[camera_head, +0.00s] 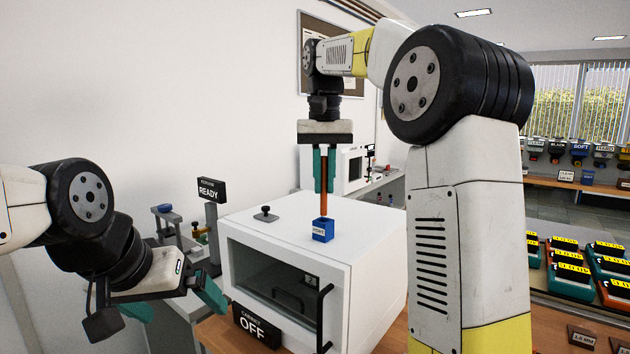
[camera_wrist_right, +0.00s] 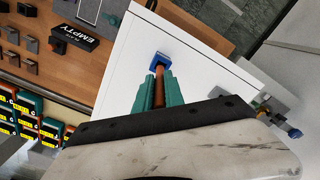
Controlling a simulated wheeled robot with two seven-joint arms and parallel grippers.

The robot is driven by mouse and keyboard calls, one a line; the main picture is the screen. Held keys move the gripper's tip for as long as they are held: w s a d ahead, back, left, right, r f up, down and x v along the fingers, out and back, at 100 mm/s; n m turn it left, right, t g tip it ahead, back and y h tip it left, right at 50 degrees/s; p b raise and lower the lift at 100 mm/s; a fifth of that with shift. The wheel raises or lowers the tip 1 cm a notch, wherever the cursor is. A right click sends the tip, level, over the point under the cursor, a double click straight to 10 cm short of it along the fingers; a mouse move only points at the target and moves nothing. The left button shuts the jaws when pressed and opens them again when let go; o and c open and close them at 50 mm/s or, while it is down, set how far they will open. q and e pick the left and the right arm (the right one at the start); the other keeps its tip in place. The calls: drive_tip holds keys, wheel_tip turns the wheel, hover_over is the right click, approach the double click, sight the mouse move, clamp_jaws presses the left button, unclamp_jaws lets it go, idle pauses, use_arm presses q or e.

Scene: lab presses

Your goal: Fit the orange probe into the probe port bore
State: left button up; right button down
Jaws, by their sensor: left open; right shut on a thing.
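The orange probe (camera_head: 324,200) is held upright in my right gripper (camera_head: 324,188), whose teal fingers are shut on it. The blue probe port (camera_head: 323,231) stands on top of the white cabinet, directly below the probe. The probe's lower end meets the top of the port in the head view; how deep it sits in the bore cannot be told. In the right wrist view the probe (camera_wrist_right: 159,88) runs from the teal fingers to the blue port (camera_wrist_right: 161,58). My left gripper (camera_head: 180,300) is open and empty, left of the cabinet.
The white cabinet (camera_head: 375,270) has a dark window, a black handle (camera_head: 324,318) and an "OFF" sign (camera_head: 256,326). A black knob (camera_head: 265,214) stands on its top. A "READY" sign (camera_head: 211,191) stands behind left. Orange and teal boxes (camera_head: 570,268) sit at right.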

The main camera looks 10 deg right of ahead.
sight(324, 203)
drive_tip(key=shift+f, duration=2.55)
drive_tip(key=c, duration=1.3)
unclamp_jaws()
drive_tip(key=shift+c, duration=0.2)
wheel_tip(324, 203, up, 8)
drive_tip(key=shift+f, duration=0.1)
